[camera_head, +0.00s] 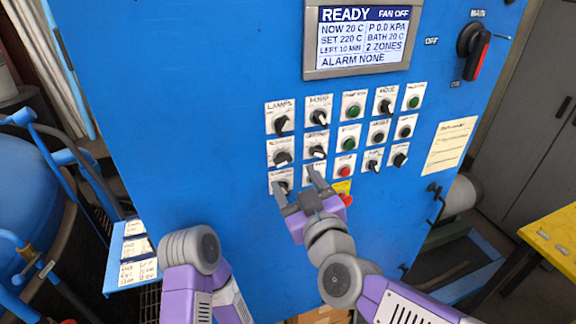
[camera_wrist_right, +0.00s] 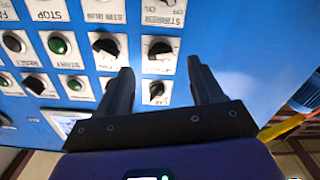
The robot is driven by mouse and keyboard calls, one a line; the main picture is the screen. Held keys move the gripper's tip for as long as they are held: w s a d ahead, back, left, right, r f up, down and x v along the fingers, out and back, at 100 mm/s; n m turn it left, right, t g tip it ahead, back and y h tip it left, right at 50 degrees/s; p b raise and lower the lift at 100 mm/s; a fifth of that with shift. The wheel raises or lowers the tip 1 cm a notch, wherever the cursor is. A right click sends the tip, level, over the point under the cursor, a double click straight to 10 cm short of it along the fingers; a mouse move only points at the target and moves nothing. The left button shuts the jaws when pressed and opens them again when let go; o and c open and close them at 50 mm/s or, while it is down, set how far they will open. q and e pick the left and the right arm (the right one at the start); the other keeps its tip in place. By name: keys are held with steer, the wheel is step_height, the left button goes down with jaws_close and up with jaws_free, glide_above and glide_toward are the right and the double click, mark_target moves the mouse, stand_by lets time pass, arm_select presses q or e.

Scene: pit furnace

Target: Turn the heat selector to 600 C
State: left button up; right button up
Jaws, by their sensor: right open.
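The blue control panel (camera_head: 200,120) carries rows of knobs and push buttons below a display (camera_head: 357,38). The display reads SET 220 C and NOW 20 C. Most knob labels are too blurred to read, so I cannot tell which one is the heat selector. My right gripper (camera_head: 296,178) is open and empty at the lower left of the knob rows. A black knob at the bottom left (camera_head: 277,187) is partly hidden by its left finger. In the right wrist view, the open fingers (camera_wrist_right: 160,69) point at the panel, with a small black knob (camera_wrist_right: 156,89) between them. My left gripper is not visible.
A red emergency-style button (camera_head: 347,200) sits just right of my right gripper. A main switch (camera_head: 473,48) is at the upper right. Blue pipework (camera_head: 40,170) stands left, and a yellow table (camera_head: 553,240) stands right. A paper note (camera_head: 449,146) hangs on the panel.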

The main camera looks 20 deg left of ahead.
mark_target(283, 160)
steer(key=shift+x, duration=2.65)
steer(key=c, duration=1.1)
steer(key=shift+o, duration=0.2)
